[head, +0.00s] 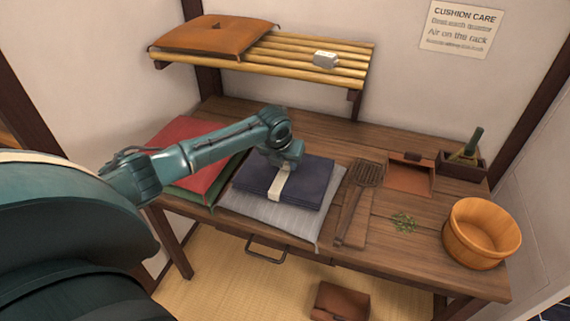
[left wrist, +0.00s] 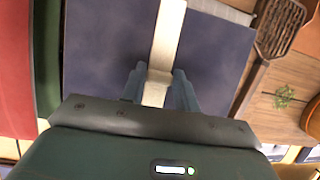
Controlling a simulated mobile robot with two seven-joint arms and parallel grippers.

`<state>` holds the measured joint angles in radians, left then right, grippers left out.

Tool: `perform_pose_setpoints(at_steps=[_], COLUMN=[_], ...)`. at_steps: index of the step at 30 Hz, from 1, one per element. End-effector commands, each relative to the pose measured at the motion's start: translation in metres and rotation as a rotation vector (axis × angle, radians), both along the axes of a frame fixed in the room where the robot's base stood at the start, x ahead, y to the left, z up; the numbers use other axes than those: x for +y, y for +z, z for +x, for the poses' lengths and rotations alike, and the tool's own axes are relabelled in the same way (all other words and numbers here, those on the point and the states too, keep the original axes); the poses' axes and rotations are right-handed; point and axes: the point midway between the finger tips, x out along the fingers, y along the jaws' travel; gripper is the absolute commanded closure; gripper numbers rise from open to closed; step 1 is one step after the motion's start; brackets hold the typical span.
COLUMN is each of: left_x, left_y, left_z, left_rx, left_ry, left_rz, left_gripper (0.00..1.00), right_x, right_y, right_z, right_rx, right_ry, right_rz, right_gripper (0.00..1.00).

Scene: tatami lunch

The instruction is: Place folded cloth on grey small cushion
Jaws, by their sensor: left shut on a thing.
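A dark navy folded cloth (head: 306,180) with a pale band (head: 281,183) around its middle lies flat over the grey small cushion (head: 262,212) on the wooden table. The cushion's front and right edges show beyond the cloth. My left gripper (head: 283,167) is over the middle of the cloth. In the left wrist view my left gripper (left wrist: 160,88) has its two fingers on either side of the band, shut on the folded cloth (left wrist: 210,55). The cushion (left wrist: 228,12) shows as a pale strip there. Whether the cloth's full weight rests on the cushion cannot be told. My right gripper is out of view.
Red and green cushions (head: 190,135) are stacked left of the grey cushion. A slotted wooden spatula (head: 358,195) lies close on its right. A wooden bucket (head: 481,232) stands at the table's right end. A slatted shelf (head: 300,50) with an orange cushion (head: 215,36) hangs above.

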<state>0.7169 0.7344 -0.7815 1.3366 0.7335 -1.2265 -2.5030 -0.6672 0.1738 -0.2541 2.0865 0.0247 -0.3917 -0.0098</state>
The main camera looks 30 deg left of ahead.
Motion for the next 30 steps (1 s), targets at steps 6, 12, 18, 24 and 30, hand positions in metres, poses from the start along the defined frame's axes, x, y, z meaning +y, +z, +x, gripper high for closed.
perform_pose_setpoints(at_steps=[6,12,18,24,30], left_x=[0.0,0.0,0.0,0.0,-0.002], left_y=[-0.009,-0.01,-0.009,-0.007,0.019], left_z=[0.0,0.0,0.0,-0.001,-0.011], left_rx=[-0.002,0.0,0.0,-0.001,-0.003], left_ry=[-0.001,-0.001,0.0,0.0,-0.002], left_rz=[0.002,0.001,0.001,0.001,0.001], left_gripper=[0.96,0.57,0.48,0.48,0.48], right_x=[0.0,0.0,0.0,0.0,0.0], right_y=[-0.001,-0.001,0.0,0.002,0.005], right_z=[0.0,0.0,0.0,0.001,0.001], right_rx=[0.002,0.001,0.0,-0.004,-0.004], right_ry=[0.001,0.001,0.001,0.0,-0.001], right_rz=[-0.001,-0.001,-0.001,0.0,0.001], right_gripper=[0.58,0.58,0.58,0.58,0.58])
